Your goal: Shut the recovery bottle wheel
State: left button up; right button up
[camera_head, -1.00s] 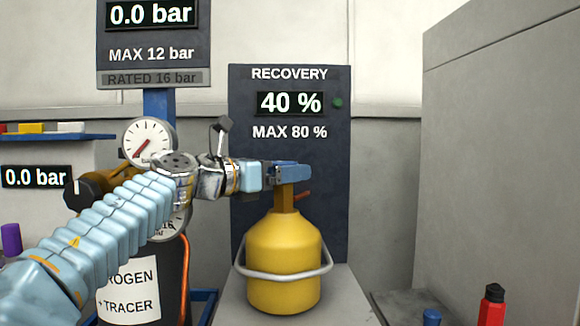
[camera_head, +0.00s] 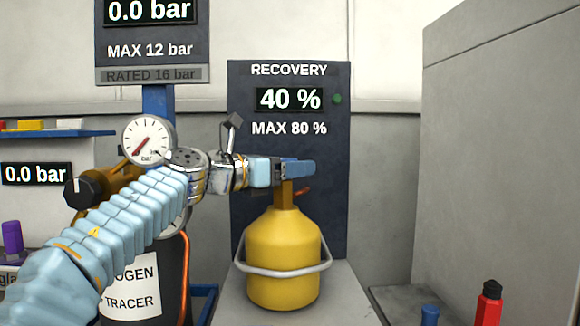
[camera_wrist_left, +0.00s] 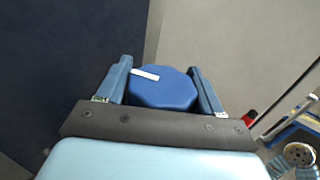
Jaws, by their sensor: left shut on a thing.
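The yellow recovery bottle (camera_head: 283,250) stands upright on a grey plinth, with a light carrying handle around it and a brass neck on top. My left gripper (camera_head: 305,169) is at the top of that neck, and its blue fingers hide most of the wheel in the head view. In the left wrist view the blue wheel (camera_wrist_left: 165,91), with a white mark on its upper left, sits between the two fingers of my left gripper (camera_wrist_left: 164,88). The gripper is shut on the wheel. My right gripper is not in view.
The dark recovery panel (camera_head: 288,150) behind the bottle reads 40 % and MAX 80 %. A nitrogen tracer cylinder (camera_head: 140,285) with gauges stands to the left, behind my left arm. A red bottle (camera_head: 489,303) and a grey cabinet (camera_head: 500,160) are at the right.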

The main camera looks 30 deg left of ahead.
pick_arm(q)
jog(key=m+g+h+p, duration=0.1)
jog(key=h, duration=0.1)
jog(key=m+g+h+p, duration=0.1)
jog(key=m+h, duration=0.1)
jog(key=shift+d+r+g, duration=0.15)
jog(key=shift+r+g, duration=0.05)
jog(key=shift+g, duration=0.1)
jog(key=shift+s+f+m+g+h+p, duration=0.15)
jog(key=shift+m+g+h+p, duration=0.25)
jog(key=shift+m+h, duration=0.15)
jog(key=shift+d, duration=0.1)
jog(key=o, duration=1)
jog(key=shift+c, duration=0.2)
